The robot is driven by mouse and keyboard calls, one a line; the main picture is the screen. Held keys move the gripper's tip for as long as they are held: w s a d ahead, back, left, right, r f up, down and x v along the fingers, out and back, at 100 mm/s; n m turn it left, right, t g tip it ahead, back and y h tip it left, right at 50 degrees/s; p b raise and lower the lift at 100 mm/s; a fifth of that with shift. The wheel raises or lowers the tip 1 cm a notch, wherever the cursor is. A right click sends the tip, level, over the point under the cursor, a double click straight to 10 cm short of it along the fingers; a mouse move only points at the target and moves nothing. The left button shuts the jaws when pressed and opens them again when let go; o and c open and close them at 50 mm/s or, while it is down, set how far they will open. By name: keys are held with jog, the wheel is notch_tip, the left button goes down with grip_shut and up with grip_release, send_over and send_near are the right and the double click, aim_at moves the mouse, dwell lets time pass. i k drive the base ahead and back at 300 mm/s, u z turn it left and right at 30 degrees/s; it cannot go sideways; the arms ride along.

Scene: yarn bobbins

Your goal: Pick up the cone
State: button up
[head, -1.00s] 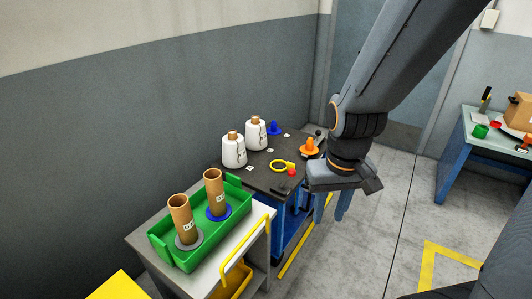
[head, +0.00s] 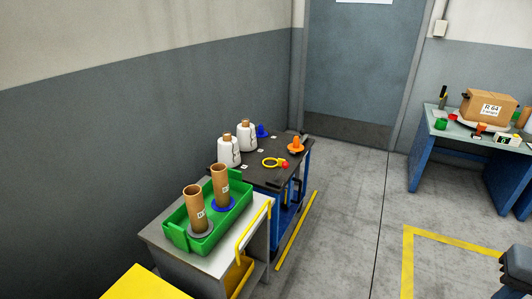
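Two white yarn cones with brown tube tops stand upright on the dark top of a blue cart (head: 262,177). The nearer white cone (head: 229,152) is at the cart's left side, and the other white cone (head: 247,137) stands just behind it to the right. They appear very close, and I cannot tell if they touch. Two bare brown tubes stand in a green tray: one (head: 194,208) on a grey disc, the other (head: 220,184) on a blue disc. My gripper is out of view; only a dark part, probably of my arm, shows at the lower right edge.
The green tray (head: 177,238) sits on a grey cart (head: 158,236) with a yellow handle. An orange peg (head: 296,146), a blue peg (head: 262,131) and a yellow ring (head: 268,162) are on the dark top. A blue workbench with a cardboard box (head: 490,105) is at right. The floor between is open.

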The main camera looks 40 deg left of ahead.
aim_at(228, 154)
jog(key=z, duration=0.15)
jog(key=i, duration=1.05)
jog(key=u, duration=0.4)
jog(key=i, duration=1.05)
jog(key=u, duration=1.6)
jog(key=i, duration=0.65)
jog(key=u, duration=0.7)
jog(key=i, duration=0.5)
